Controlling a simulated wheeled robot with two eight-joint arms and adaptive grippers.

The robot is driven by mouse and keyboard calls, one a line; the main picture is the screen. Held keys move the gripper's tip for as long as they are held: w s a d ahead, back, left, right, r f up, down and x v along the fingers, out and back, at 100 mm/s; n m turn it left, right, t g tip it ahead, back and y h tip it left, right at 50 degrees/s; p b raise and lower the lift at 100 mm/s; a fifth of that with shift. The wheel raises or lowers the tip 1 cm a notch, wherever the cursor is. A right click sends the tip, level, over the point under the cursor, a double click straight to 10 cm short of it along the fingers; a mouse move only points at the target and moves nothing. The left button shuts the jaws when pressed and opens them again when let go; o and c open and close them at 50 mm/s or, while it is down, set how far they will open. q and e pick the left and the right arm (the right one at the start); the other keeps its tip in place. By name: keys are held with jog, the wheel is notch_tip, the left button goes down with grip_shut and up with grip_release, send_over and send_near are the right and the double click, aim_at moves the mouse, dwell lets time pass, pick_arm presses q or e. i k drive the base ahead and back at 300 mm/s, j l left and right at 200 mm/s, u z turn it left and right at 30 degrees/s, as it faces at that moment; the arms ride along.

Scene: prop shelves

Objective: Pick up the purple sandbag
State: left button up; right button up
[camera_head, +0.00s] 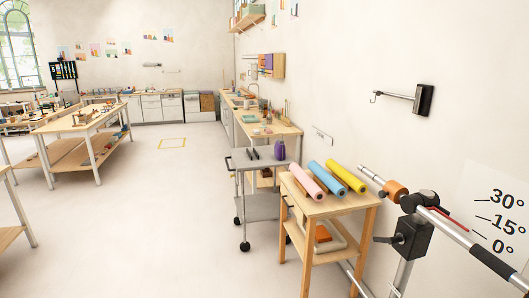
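A small dark purple object (280,150) stands on the top of a grey wheeled cart (258,165), near its right end. It could be the purple sandbag, but it is too small to tell. Two dark items (253,154) lie to its left on the same cart top. Neither of my grippers shows in the head view.
A wooden stand (350,205) with pink (306,181), blue (331,179) and yellow (347,176) rolls is in front of the cart. A metal stand with a boom (405,235) fills the right foreground. Open floor (170,220) lies left of the cart.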

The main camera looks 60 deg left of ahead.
aim_at(280, 154)
jog(key=j+u, duration=0.1)
jog(key=u, duration=1.95)
jog(key=i+j+z, duration=0.15)
jog(key=i, duration=0.45)
jog(key=i+j+z, duration=0.15)
jog(key=i+j, duration=0.3)
jog(key=i, duration=0.2)
jog(key=i+j+z, duration=0.15)
jog(key=i+j, duration=0.25)
jog(key=i, duration=0.15)
